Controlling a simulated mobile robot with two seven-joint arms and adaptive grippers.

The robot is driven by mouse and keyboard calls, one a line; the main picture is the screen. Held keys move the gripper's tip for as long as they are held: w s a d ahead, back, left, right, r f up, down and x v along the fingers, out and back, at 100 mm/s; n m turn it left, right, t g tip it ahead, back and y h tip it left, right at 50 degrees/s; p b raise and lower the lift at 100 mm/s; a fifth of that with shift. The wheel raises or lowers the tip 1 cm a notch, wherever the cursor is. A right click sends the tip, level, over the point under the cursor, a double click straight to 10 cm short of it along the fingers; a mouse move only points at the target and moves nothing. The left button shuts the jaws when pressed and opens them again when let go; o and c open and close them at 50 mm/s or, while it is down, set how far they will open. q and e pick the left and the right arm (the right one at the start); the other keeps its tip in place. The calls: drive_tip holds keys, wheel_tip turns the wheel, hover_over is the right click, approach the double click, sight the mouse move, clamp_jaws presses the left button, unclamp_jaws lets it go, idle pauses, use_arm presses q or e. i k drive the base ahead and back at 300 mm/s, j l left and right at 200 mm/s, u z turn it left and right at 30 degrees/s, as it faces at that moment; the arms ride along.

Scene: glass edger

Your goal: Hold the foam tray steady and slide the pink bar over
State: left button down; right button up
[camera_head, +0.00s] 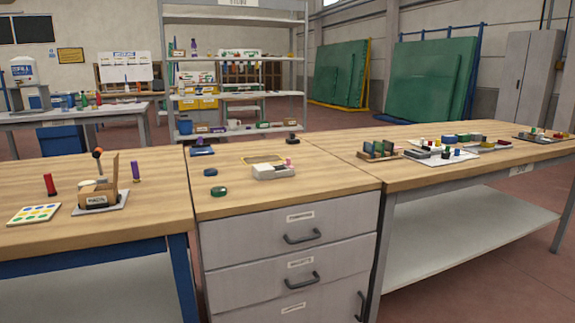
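A pale tray (272,173), which looks like the foam tray, sits on the wooden top of the middle drawer cabinet. A small pink piece (288,162) stands at the tray's right back part; it looks like the pink bar. At this size I cannot tell how it is seated in the tray. Neither of my grippers is in view, and nothing touches the tray.
A dark stamp-like object (292,140) stands farther back. The cabinet top (320,180) is clear right of the tray. The left bench holds a cardboard box (97,192).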

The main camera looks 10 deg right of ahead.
sight(289, 163)
drive_tip(key=i+l+u, duration=0.2)
drive_tip(key=i+l, duration=0.5)
drive_tip(key=i+l+u, duration=0.15)
drive_tip(key=i+l, duration=0.6)
